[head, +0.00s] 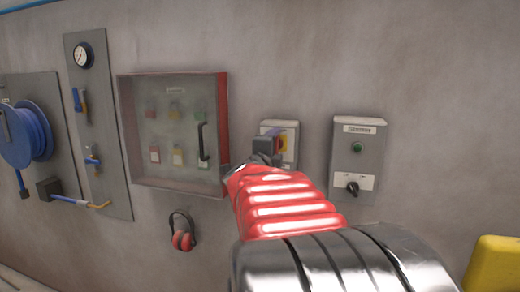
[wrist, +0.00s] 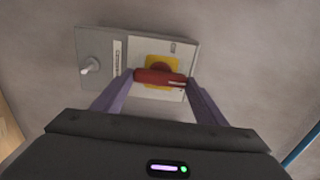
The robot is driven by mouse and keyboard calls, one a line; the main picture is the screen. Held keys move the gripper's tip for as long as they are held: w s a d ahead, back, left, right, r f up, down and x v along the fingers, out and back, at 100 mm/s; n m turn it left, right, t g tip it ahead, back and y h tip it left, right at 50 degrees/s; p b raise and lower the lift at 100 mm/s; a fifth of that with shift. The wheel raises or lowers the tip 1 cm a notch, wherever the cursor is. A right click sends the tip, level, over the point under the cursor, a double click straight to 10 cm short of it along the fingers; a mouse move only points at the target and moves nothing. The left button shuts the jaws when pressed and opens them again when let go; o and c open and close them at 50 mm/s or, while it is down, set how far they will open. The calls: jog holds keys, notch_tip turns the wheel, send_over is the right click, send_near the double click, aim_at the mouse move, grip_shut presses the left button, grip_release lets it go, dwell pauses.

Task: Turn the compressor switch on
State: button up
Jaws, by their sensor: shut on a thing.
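A red rotary handle (wrist: 160,77) on a yellow plate (wrist: 162,62) sits on a grey wall box. My gripper (wrist: 153,82) is shut on this handle, one purple finger at each end of it. In the wrist view the handle lies about level across the picture. In the head view the same box (head: 291,127) shows behind my gripper (head: 272,138), with a bit of yellow and red visible; most of the handle is hidden there. The label on the box is too small to read.
To the right is a second grey box (head: 343,130) with a green button (head: 358,148) and a black knob (head: 352,188). To the left is a red-framed glass cabinet (head: 222,130) with a black handle. Ear defenders (head: 183,232) hang below it. A yellow object (head: 497,265) stands lower right.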

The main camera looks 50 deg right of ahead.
jog(key=shift+s+d+f, duration=0.15)
jog(key=o, duration=1.1)
jog(key=shift+c, duration=0.2)
jog(key=v, duration=1.4)
